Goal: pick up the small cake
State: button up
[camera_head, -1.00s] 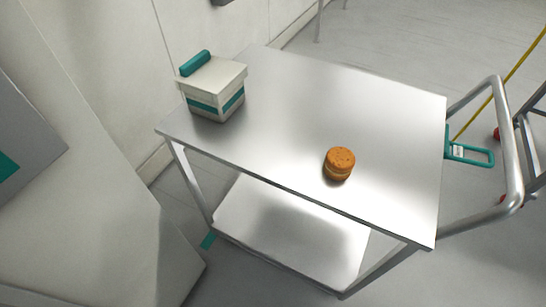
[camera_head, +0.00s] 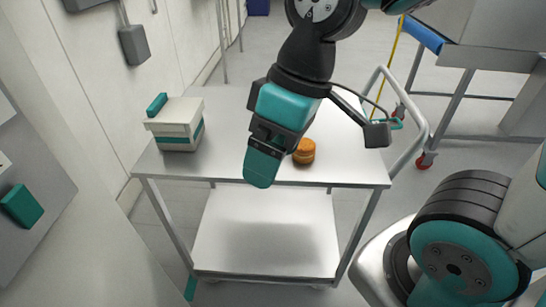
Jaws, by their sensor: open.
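The small cake (camera_head: 305,153) is round, orange-brown, with a paler band around its middle. It sits on the steel top of the trolley (camera_head: 222,158), near the front edge and right of the middle. My gripper (camera_head: 262,168) has teal and black parts and hangs down in front of the trolley top, just left of the cake in the picture. It shows from one side, so the gap between its fingers is hidden. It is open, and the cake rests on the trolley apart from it. The height of the gripper above the top is hard to judge.
A white lidded box (camera_head: 177,125) with teal bands stands at the trolley's left end. A push handle (camera_head: 415,120) curves at the right end. The lower shelf (camera_head: 265,240) is empty. Another metal table (camera_head: 490,57) stands at the back right. The top between box and gripper is clear.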

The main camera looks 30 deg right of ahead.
jog(key=shift+o, duration=0.3)
jog(key=w+d+f+h, duration=0.1)
jog(key=w+d, duration=0.6)
jog(key=w, duration=0.3)
jog(key=shift+w+n+h, duration=0.25)
jog(key=shift+n+h, duration=0.05)
jog(key=n+h, duration=0.1)
jog(key=h, duration=0.1)
send_over(304, 143)
notch_tip(304, 143, down, 4)
jog(key=r, duration=0.1)
jog(key=f, duration=1.1)
jog(key=shift+s+a+f, duration=0.1)
jog(key=shift+a+f, duration=0.1)
jog(key=shift+f, duration=0.1)
jog(key=shift+d+f+p, duration=0.2)
jog(key=shift+f+p, duration=0.25)
jog(key=shift+f, duration=2.5)
jog(key=c, duration=0.7)
